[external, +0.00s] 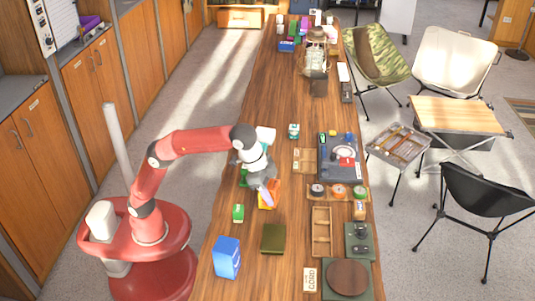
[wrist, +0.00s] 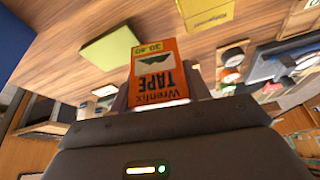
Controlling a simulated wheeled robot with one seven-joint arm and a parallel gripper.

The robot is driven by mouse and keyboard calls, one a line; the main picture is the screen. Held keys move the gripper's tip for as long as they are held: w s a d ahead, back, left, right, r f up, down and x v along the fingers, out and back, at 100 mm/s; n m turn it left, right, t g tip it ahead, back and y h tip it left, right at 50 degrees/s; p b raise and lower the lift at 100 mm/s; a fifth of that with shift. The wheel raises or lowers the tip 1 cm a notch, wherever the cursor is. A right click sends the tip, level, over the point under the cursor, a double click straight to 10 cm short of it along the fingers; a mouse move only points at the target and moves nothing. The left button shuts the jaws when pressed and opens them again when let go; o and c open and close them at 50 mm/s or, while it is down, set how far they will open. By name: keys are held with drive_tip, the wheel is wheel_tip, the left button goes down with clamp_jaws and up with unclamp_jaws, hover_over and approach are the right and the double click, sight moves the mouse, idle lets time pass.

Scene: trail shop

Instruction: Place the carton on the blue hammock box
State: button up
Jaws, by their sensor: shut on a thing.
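My gripper (external: 266,190) points down over the long wooden counter and is shut on an orange tape carton (wrist: 160,75). In the wrist view the carton stands between the fingers, its black lettering upside down. In the external view the carton's orange (external: 275,192) shows beside the gripper, partly hidden; I cannot tell its exact height above the counter. The blue box (external: 227,258), which fits the hammock box, stands upright near the counter's near left edge, toward the camera from my gripper. Its top looks clear.
Bare wood separates several of these.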

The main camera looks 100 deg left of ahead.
drive_tip(key=w+a+f, duration=0.1)
drive_tip(key=a, duration=0.2)
drive_tip(key=w+a+f+n+b, duration=0.1)
drive_tip(key=w+a+f, duration=0.1)
drive_tip(key=a, duration=0.1)
drive_tip(key=w+a+f+n, duration=0.1)
drive_tip(key=a, duration=0.3)
drive_tip(key=shift+w+f+y, duration=0.2)
drive_tip(key=shift+w+y, duration=0.1)
drive_tip(key=shift+y, duration=0.1)
drive_tip(key=shift+f+b, duration=0.95)
drive_tip(key=shift+f, duration=0.9)
drive_tip(key=shift+f, duration=0.1)
drive_tip(key=o, duration=1.1)
drive_tip(key=shift+f, duration=0.1)
drive_tip(key=shift+c, duration=0.2)
